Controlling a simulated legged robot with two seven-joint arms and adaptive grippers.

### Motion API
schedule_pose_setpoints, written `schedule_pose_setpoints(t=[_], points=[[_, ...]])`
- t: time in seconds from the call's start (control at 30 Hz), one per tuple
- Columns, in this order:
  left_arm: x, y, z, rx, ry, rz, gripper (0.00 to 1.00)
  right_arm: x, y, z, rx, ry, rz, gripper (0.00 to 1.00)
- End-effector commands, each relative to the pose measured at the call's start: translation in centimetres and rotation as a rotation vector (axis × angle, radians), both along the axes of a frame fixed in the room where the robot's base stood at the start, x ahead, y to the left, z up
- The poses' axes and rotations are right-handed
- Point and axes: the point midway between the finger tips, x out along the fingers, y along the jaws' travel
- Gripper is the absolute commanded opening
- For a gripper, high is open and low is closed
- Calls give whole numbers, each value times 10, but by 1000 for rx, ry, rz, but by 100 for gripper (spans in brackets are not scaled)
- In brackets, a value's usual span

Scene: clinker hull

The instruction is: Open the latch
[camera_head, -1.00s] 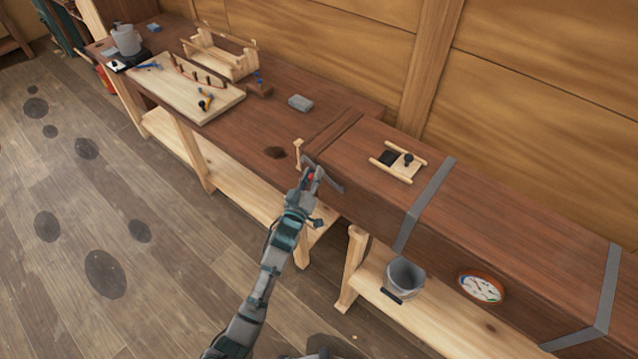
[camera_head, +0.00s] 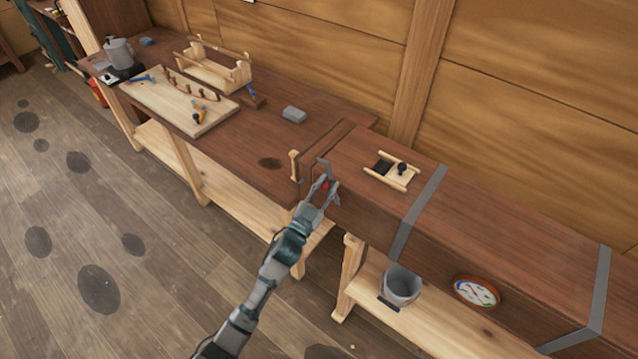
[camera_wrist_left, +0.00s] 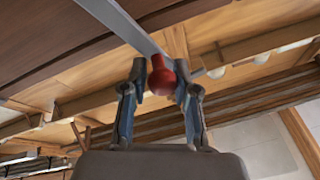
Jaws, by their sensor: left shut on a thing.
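The latch is a grey metal bar (camera_head: 324,168) at the left end of the long dark wooden chest, with a red knob (camera_head: 325,185). In the left wrist view the bar (camera_wrist_left: 122,22) runs down from the upper left to the round red knob (camera_wrist_left: 162,78). My left gripper (camera_head: 326,184) is shut on this knob. Its two fingers (camera_wrist_left: 161,80) stand on either side of the knob in the wrist view. The fingers partly hide the latch in the head view. My right gripper is not in view.
The chest (camera_head: 510,225) carries a small wooden slide frame (camera_head: 392,170) on top and a round dial (camera_head: 476,291) on its front. A grey bucket (camera_head: 402,284) stands on the shelf below. The workbench (camera_head: 235,145) at the left holds a light board and tools.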

Motion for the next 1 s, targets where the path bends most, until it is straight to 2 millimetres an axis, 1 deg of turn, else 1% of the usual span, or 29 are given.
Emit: schedule_pose_setpoints(t=[0.03, 0.3, 0.5, 0.73, 1.0], points=[[-2, -3, -13, 49, -2, 2, 0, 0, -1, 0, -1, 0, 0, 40], [-14, -19, -14, 246, -143, 4, 0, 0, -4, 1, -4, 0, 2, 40], [-21, -28, -16, 360, -227, 5, 0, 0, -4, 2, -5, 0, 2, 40], [-25, -32, -18, 444, -289, 8, 0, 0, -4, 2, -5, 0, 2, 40], [-27, -34, -20, 482, -317, 10, 0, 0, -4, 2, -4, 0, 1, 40]])
